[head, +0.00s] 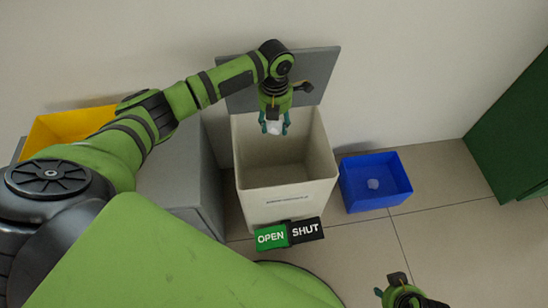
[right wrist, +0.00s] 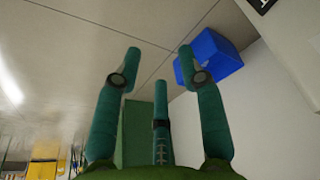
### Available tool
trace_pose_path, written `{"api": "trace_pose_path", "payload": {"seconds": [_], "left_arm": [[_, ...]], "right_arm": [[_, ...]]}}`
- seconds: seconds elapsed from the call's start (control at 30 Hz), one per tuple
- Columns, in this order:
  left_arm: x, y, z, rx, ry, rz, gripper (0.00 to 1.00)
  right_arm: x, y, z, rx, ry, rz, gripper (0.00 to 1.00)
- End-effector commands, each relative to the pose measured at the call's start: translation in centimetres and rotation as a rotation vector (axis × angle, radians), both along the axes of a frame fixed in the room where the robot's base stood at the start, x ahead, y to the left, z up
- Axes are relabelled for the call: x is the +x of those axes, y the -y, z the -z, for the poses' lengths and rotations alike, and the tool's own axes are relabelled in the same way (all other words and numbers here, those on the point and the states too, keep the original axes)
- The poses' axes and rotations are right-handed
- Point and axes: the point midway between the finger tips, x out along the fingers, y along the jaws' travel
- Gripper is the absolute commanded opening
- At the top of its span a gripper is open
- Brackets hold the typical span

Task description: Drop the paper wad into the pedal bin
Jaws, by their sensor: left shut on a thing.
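My left gripper (head: 274,129) is shut on a white paper wad (head: 274,127), its fingers pointing down. It hangs over the open mouth of the beige pedal bin (head: 287,198), near the back. The bin's grey lid (head: 318,62) stands raised against the wall. At the bin's front foot are a green OPEN pedal (head: 270,238) and a black SHUT pedal (head: 305,230). My right gripper (right wrist: 160,62) has its fingers spread with nothing between them in the right wrist view. Only part of the right arm shows at the bottom of the head view.
A grey cabinet (head: 180,178) and a yellow box (head: 62,128) are at left. A green cabinet (head: 515,135) stands at far right. Floor tiles between are clear.

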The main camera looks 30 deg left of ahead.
Motion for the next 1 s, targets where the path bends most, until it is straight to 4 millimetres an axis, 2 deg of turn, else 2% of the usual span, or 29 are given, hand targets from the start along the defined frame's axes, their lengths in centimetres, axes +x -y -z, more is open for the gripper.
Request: {"api": "trace_pose_path", "payload": {"seconds": [0.23,0.6,0.63,0.67,0.7,1.0], "left_arm": [[0.0,0.0,0.8,0.000,0.000,0.000,0.38],[0.0,0.0,0.9,0.000,0.000,0.000,0.38],[0.0,0.0,0.9,0.000,0.000,0.000,0.62],[0.0,0.0,0.9,0.000,0.000,0.000,0.74],[0.0,0.0,0.9,0.000,0.000,0.000,0.78],[0.0,0.0,0.8,0.000,0.000,0.000,0.78]], "right_arm": [[-0.2,0.1,-2.0,0.000,0.013,0.002,0.40],[-0.2,0.1,-2.5,0.000,0.015,0.002,0.40],[-0.2,0.1,-2.5,0.000,0.015,0.002,0.40],[-0.2,0.1,-2.5,0.000,0.015,0.002,0.40],[-0.2,0.1,-2.5,0.000,0.015,0.002,0.40],[-0.2,0.1,-2.4,0.000,0.014,0.002,0.40]]}}
